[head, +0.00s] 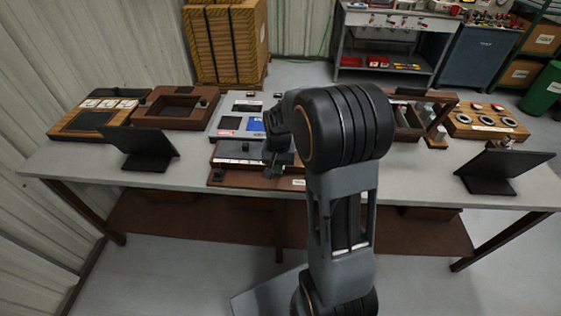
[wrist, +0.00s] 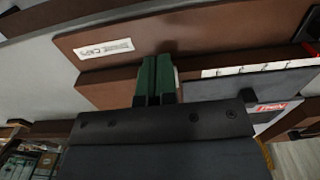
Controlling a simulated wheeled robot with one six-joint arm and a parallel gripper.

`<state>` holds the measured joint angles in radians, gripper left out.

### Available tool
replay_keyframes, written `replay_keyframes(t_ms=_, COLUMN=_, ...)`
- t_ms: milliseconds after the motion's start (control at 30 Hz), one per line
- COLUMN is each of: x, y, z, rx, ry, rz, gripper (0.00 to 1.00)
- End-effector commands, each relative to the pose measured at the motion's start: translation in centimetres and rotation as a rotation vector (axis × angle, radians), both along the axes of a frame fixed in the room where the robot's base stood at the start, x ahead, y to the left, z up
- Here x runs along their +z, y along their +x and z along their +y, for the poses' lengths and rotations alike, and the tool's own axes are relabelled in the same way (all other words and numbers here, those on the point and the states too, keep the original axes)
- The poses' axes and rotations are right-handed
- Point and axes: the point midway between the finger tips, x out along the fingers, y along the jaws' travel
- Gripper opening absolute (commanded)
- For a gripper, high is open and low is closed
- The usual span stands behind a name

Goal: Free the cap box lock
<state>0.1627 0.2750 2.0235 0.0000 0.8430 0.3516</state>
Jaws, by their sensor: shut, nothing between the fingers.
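The cap box is a low brown wooden case (head: 230,180) at the front middle of the table. In the wrist view its brown face (wrist: 200,30) bears a white label (wrist: 104,48) whose text seems to end in "CAPS". A small black block (head: 218,175) sits at its left front; a black part also shows at the right edge of the wrist view (wrist: 311,28). I cannot tell which part is the lock. My gripper (head: 273,172) is over the case's middle. Its green fingers (wrist: 156,72) are shut and empty, their tips close to the brown face; contact is unclear.
A pale strip with marks (head: 238,161) runs behind the brown face. Black stands (head: 150,150) (head: 495,168) flank the table. A brown open-topped tray (head: 175,108) and a wooden block with rings (head: 487,122) lie farther back. Bare grey tabletop (head: 400,182) lies right of my arm.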

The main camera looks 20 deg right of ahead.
Motion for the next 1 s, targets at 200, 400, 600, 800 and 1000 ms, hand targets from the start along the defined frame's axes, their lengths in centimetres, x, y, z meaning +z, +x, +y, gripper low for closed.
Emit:
replay_keyframes(t_ms=200, x=0.0, y=-0.1, z=0.0, rx=0.000, ry=0.000, rz=0.000, gripper=0.00)
replay_keyframes(t_ms=400, x=0.0, y=-0.3, z=0.2, rx=0.000, ry=0.000, rz=0.000, gripper=0.00)
replay_keyframes(t_ms=600, x=0.0, y=-0.7, z=0.4, rx=0.001, ry=0.000, rz=0.000, gripper=0.00)
replay_keyframes(t_ms=800, x=0.0, y=-1.0, z=0.6, rx=0.001, ry=0.000, rz=0.001, gripper=0.00)
replay_keyframes(t_ms=1000, x=0.0, y=-1.4, z=0.8, rx=0.001, ry=0.000, rz=0.000, gripper=0.00)
